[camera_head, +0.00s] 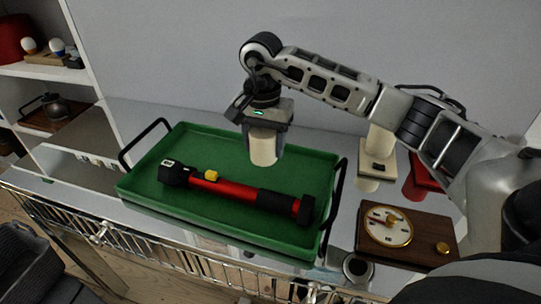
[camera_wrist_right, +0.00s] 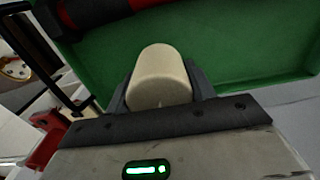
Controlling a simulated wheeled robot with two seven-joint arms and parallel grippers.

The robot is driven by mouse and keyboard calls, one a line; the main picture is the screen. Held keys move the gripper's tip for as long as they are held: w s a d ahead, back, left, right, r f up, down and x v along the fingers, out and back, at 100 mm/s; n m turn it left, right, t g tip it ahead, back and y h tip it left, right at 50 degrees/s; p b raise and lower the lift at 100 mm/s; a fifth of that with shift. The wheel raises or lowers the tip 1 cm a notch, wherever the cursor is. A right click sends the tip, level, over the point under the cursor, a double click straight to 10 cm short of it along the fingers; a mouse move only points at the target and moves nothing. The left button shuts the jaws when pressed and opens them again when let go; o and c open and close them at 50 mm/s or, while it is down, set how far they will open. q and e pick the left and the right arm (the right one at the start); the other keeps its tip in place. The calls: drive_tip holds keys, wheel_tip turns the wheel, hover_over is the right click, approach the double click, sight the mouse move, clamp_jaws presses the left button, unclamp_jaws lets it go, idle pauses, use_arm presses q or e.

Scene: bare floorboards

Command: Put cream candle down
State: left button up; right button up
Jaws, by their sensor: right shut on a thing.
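The cream candle (camera_head: 264,148) is a short pale cylinder held in my right gripper (camera_head: 264,138), over the back part of the green tray (camera_head: 225,140). The right wrist view shows the candle (camera_wrist_right: 162,78) between the two dark fingers of the gripper (camera_wrist_right: 160,95), with the tray (camera_wrist_right: 235,50) beyond it. The candle's lower end shows below the fingers; I cannot tell whether it touches the tray floor. My left gripper is not seen; a dark part at the lower left of the head view may be mine.
A red and black flashlight (camera_head: 240,193) lies across the tray's front half. The tray has black side handles. To the right stand a cream candle-like cylinder on a block (camera_head: 378,158), a red item (camera_head: 420,180) and a wooden clock (camera_head: 390,227). A white shelf (camera_head: 60,125) stands at left.

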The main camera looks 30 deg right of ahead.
sight(272, 155)
drive_tip(key=shift+w+d+f, duration=0.25)
drive_tip(key=shift+d+f, duration=0.8)
drive_tip(key=shift+f, duration=0.2)
wheel_tip(272, 155, down, 2)
drive_tip(key=shift+d+f+p, duration=0.15)
drive_tip(key=shift+f+p, duration=0.1)
drive_tip(key=shift+p, duration=0.1)
drive_tip(key=shift+f, duration=0.6)
drive_tip(key=o, duration=0.9)
drive_tip(key=shift+o, duration=1)
drive_tip(key=shift+r, duration=0.1)
